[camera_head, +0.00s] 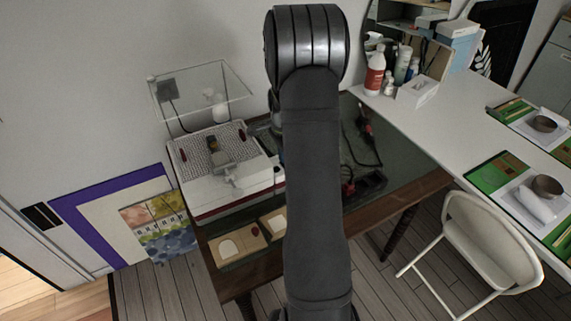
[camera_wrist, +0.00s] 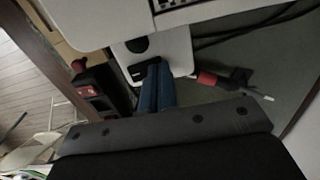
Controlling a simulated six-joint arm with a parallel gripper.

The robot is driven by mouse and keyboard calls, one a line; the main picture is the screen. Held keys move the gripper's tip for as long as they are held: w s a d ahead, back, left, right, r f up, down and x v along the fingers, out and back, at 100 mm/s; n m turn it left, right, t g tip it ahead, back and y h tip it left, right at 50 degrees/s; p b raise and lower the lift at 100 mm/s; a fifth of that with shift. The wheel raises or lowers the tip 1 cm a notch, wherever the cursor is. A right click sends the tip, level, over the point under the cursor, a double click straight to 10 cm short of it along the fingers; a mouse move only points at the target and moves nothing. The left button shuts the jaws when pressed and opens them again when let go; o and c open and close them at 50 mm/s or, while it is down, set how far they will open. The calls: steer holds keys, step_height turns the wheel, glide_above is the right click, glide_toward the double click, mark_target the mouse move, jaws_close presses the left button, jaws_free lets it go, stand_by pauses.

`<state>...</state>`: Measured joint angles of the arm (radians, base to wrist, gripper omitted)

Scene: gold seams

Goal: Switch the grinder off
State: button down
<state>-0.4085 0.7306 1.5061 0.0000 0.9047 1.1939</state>
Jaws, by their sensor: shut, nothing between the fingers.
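The grinder (camera_head: 228,190) is a white box with a grid top, a dark red band and a clear shield (camera_head: 205,80) above it, on the desk left of my arm. Its right side is hidden behind my arm. In the wrist view the white body (camera_wrist: 85,20) fills the top, with a white panel (camera_wrist: 177,47) carrying a round black part and a small black rectangular part (camera_wrist: 140,70), which looks like a switch. My gripper (camera_wrist: 158,66) is shut and empty, its blue fingertips at the panel beside that rectangular part. I cannot tell whether they touch. The head view hides my gripper.
A red-and-black tool (camera_head: 365,122) with a cord lies on the dark desk top (camera_head: 408,160). A black-and-red box (camera_wrist: 92,88) is left of my fingers. Wooden blocks (camera_head: 238,243) lie at the desk's front. A white chair (camera_head: 488,245) and white table (camera_head: 440,110) are right.

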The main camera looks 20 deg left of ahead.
steer(key=shift+r, duration=0.75)
stand_by(1.1)
